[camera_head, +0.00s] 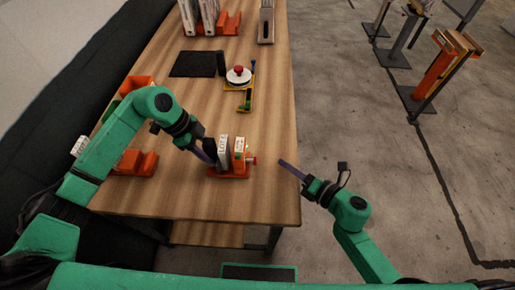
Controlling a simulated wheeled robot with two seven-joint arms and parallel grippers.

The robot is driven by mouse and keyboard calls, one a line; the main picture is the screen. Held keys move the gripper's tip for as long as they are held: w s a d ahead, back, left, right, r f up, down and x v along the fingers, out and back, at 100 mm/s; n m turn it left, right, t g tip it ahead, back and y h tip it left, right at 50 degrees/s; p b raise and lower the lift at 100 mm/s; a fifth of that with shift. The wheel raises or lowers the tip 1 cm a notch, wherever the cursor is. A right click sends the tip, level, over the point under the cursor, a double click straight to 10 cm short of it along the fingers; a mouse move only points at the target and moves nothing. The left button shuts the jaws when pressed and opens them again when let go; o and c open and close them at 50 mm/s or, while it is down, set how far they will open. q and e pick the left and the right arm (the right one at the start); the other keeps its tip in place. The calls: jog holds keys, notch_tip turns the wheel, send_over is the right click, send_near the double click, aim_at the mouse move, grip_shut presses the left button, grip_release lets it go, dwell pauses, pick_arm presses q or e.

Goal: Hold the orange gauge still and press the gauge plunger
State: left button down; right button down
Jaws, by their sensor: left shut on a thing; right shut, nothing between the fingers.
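The orange gauge (230,174) stands near the table's front right part, with white boxed pieces (224,151) upright in it. The red plunger (252,160) sticks out from its right side. My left gripper (213,163) is at the gauge's left side, shut on it; its fingertips are partly hidden by the gauge and dark parts of the gripper. My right gripper (284,163) is shut and empty, a short way right of the plunger, apart from it and pointing toward it near the table's right edge.
An orange holder (136,163) and an orange bin (137,83) stand on the left. A dark mat (196,64) and a yellow-based device with a white dish (239,77) lie further back. The wooden table (275,110) is clear right of the device. Stands (420,100) are on the floor at right.

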pick_arm(q)
jog(key=shift+c, duration=1.8)
grip_release()
